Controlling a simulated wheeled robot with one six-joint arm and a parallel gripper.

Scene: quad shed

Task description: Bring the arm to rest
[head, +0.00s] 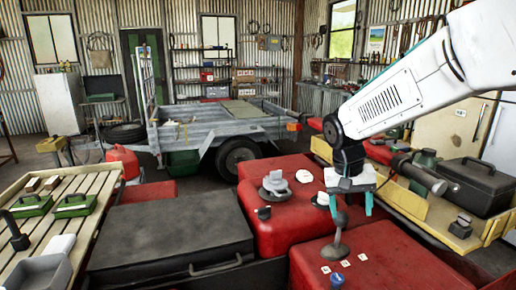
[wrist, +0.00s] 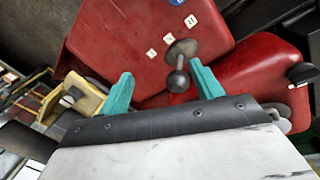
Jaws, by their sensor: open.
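My gripper (head: 349,205) hangs from my white arm on the right side of the head view, above the red bodywork. Its two teal fingers are spread apart and hold nothing. In the wrist view my gripper (wrist: 158,88) is open too, with a grey ball-topped knob (wrist: 179,80) showing between and beyond the fingertips. In the head view the same knob (head: 335,250) stands on the near red panel (head: 385,268), just below the fingers. I cannot tell whether a finger touches it.
A red tank-like cover (head: 275,225) with grey caps lies left of my gripper. A black box (head: 165,240) and a slatted bench (head: 85,188) stand further left. A yellow tray (head: 487,232) with a black case (head: 478,185) is at the right. A trailer (head: 215,125) stands behind.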

